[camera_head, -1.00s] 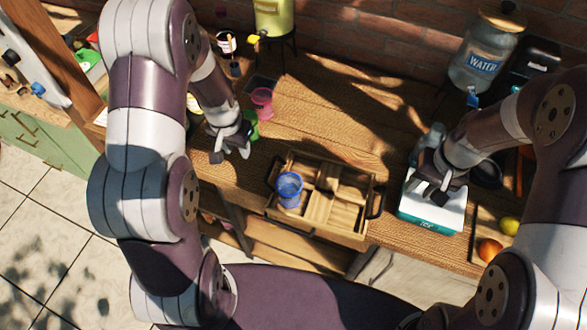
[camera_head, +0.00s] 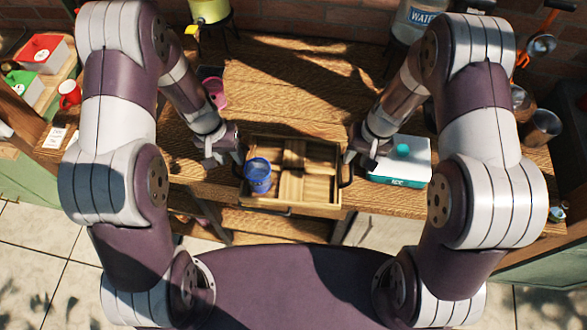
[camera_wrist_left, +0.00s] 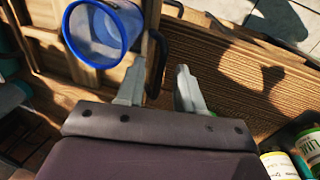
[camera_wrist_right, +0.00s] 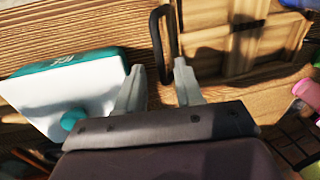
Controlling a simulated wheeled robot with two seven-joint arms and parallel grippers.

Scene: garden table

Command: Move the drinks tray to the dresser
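The wooden drinks tray (camera_head: 292,207) lies on the wooden table, with dividers inside and a black handle at each end. A blue cup (camera_head: 257,178) stands in its left part; it also shows in the left wrist view (camera_wrist_left: 103,30). My left gripper (camera_head: 226,158) is open at the tray's left handle (camera_wrist_left: 161,66), which shows between its fingertips (camera_wrist_left: 162,66). My right gripper (camera_head: 358,157) is open at the right handle (camera_wrist_right: 156,40), which shows between its fingertips (camera_wrist_right: 159,66). Contact cannot be told. A green cabinet (camera_head: 32,192), possibly the dresser, stands at the left.
A white and teal ice box (camera_head: 402,160) stands close right of my right gripper. A pink cup (camera_head: 216,92) stands behind my left gripper. A water dispenser (camera_head: 415,20) and a yellow dispenser (camera_head: 209,10) stand at the back. The table behind the tray is mostly clear.

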